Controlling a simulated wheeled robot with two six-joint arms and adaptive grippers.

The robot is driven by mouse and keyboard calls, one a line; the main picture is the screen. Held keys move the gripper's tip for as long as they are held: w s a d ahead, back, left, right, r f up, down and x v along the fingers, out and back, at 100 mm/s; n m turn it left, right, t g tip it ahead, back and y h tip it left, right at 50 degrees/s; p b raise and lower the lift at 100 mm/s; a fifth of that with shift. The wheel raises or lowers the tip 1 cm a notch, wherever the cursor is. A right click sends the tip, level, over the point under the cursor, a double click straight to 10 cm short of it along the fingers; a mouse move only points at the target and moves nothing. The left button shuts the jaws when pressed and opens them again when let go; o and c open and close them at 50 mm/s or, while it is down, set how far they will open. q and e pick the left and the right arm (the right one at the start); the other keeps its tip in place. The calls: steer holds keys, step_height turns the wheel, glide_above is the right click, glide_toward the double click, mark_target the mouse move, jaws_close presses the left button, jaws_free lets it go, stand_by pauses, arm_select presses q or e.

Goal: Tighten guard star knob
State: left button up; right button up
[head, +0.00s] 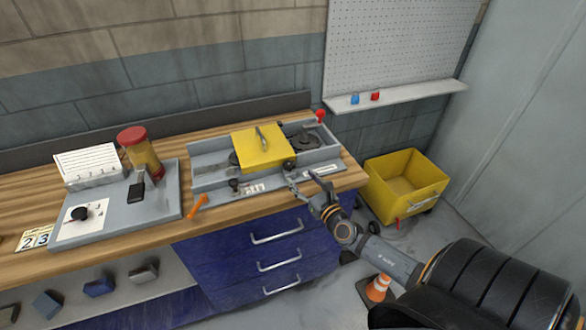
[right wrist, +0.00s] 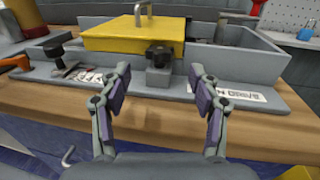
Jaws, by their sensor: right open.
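The yellow guard (head: 262,148) sits over the grey runout machine (head: 209,152) on the wooden bench. A black star knob (head: 289,165) is at its front right corner, on a small grey block. In the right wrist view the knob (right wrist: 158,56) shows just ahead, centred between the fingers. My right gripper (head: 302,182) is open and empty at the machine's front edge. In the right wrist view my right gripper (right wrist: 158,80) has one finger on each side of the knob's line, apart from it. My left gripper is not in view.
A black-handled clamp (head: 234,184) and an orange handle (head: 198,207) are left of the knob. A yellow bin (head: 405,180) and an orange cone (head: 378,288) are on the floor.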

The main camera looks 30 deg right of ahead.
mark_target(292, 168)
steer(key=w, duration=0.6)
steer(key=shift+w+d, duration=0.15)
steer(key=shift+d, duration=0.05)
